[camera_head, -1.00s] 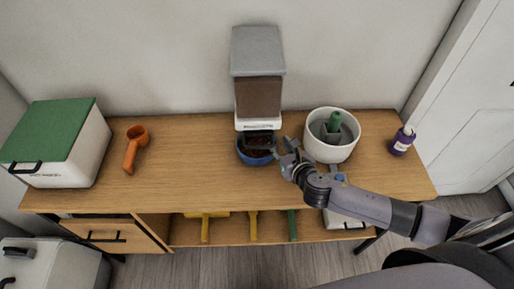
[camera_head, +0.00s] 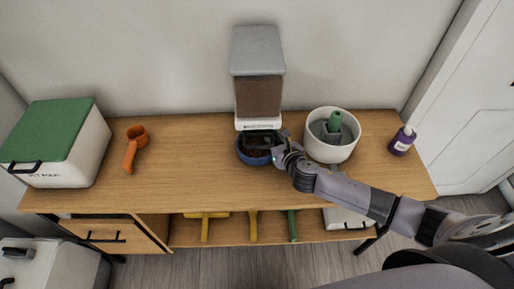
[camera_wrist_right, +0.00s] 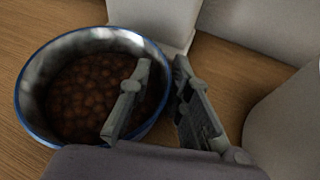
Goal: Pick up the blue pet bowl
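The blue pet bowl (camera_head: 254,161) stands on the wooden table, under the front of the food dispenser (camera_head: 258,85). In the right wrist view the bowl (camera_wrist_right: 36,76) has a shiny inner wall, a blue rim and brown kibble inside. My right gripper (camera_head: 279,146) is at the bowl's right side. In the wrist view its fingers (camera_wrist_right: 163,66) are apart: one is over the inside of the bowl, the other outside the rim. The rim passes between them. I cannot tell whether either finger touches it. My left gripper is not in view.
A white round pet fountain (camera_head: 331,155) stands close to the right of my gripper. A purple bottle (camera_head: 402,142) is farther right. An orange scoop (camera_head: 132,152) and a green-lidded white box (camera_head: 60,145) are at the left.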

